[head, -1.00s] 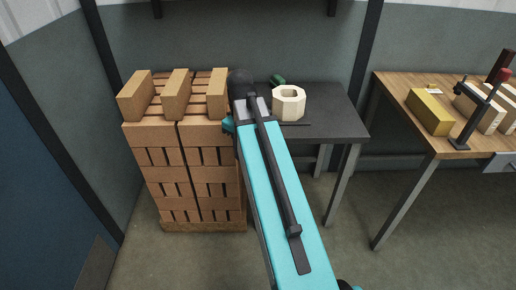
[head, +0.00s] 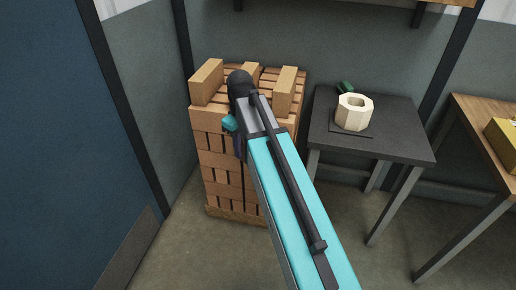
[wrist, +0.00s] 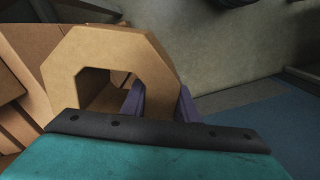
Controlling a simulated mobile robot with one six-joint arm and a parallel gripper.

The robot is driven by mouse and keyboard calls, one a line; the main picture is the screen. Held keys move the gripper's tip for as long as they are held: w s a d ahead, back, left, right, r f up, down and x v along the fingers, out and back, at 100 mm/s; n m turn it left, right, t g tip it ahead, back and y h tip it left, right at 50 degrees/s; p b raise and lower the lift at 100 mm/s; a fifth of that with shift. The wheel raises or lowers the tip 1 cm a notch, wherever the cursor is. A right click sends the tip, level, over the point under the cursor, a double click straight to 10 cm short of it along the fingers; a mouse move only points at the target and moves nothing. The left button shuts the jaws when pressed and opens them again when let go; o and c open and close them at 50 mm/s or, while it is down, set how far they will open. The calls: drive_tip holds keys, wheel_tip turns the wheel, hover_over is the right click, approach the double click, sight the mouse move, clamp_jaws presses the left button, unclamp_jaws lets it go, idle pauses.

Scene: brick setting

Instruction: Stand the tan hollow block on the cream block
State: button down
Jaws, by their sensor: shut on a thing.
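The tan hollow block (wrist: 115,48) fills the upper left of the wrist view, an eight-sided ring with its opening facing the camera. My gripper (wrist: 160,97) is shut on its right wall, with one dark finger inside the opening and the other outside. In the head view, my arm hides the block and most of the gripper, in front of the brick stack. The cream block (head: 353,114), also eight-sided with a hole in its top, stands on the dark table (head: 405,140), to the right of my arm and apart from it.
A tall stack of brown bricks (head: 218,160) stands behind my arm, with tan bricks (head: 206,82) on top. A small green object (head: 346,87) lies behind the cream block. A wooden bench (head: 478,115) with a yellow block (head: 502,140) is at the right. Open floor lies in front.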

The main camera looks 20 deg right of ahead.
drive_tip(key=shift+w+a, duration=0.45)
drive_tip(key=shift+w, duration=0.25)
drive_tip(key=shift+s, duration=0.15)
